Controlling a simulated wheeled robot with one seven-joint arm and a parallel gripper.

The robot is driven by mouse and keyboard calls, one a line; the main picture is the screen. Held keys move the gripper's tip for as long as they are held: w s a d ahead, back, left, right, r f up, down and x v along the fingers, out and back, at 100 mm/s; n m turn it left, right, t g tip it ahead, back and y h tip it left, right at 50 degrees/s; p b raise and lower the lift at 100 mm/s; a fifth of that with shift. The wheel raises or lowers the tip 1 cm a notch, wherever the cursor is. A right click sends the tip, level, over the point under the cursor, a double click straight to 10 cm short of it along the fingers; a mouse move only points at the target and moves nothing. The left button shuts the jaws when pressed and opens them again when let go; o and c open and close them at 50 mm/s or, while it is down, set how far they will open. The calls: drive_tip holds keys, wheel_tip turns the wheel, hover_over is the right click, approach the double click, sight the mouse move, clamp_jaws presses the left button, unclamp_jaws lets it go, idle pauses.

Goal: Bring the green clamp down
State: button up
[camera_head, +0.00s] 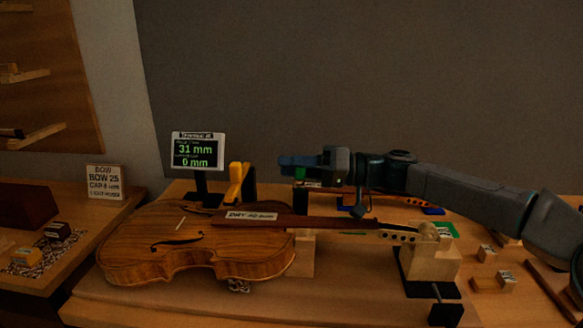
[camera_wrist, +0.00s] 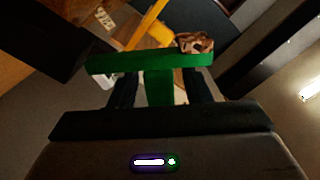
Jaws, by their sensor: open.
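The green clamp (camera_wrist: 150,63) spans the upper middle of the wrist view as a crossbar with a stem towards me. Its stem lies between the two fingers of my gripper (camera_wrist: 164,88), which are open, with a gap on each side. In the head view my gripper (camera_head: 287,166) points left above the violin's neck. The clamp's lower end is hidden.
A yellow clamp (camera_head: 237,184) stands left of my gripper, close by. A display (camera_head: 198,151) reading 31 mm and 0 mm stands behind the violin. A wooden block (camera_head: 430,262) is near the scroll. Small labelled blocks (camera_head: 487,254) lie at right.

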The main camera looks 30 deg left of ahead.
drive_tip(key=v, duration=1.3)
drive_tip(key=shift+d, duration=0.2)
drive_tip(key=shift+w, duration=0.1)
